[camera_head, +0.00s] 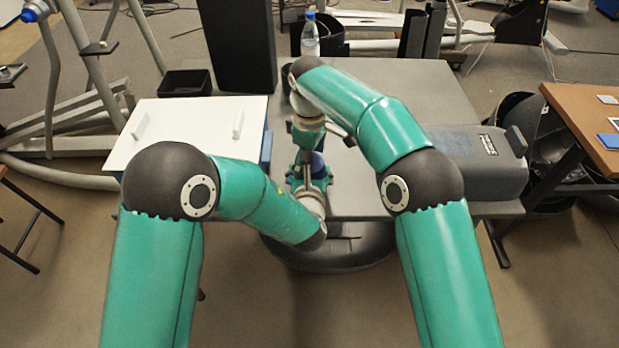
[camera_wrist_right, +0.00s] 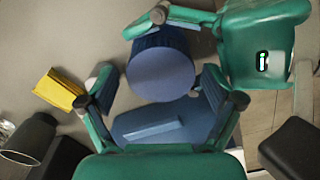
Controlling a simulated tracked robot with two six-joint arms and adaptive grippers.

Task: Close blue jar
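The blue jar (camera_head: 318,164) is mostly hidden by my arms in the head view. In the right wrist view it shows as a round blue jar (camera_wrist_right: 162,75) with a ribbed side. My left gripper (camera_head: 309,180) is closed around the jar's side. A second, flat blue piece with a raised bar, apparently the lid (camera_wrist_right: 153,131), lies between the fingers of my right gripper (camera_wrist_right: 158,88). The fingers seem to touch its sides. The lid looks nearer the wrist camera than the jar, apart from it and to one side. My right gripper points down above the jar.
A white-topped box (camera_head: 185,130) stands left of the jar and a grey case (camera_head: 470,160) right. A water bottle (camera_head: 310,38) stands at the back of the grey table (camera_head: 425,85). A yellow block (camera_wrist_right: 60,90) and a dark cup (camera_wrist_right: 28,140) are nearby.

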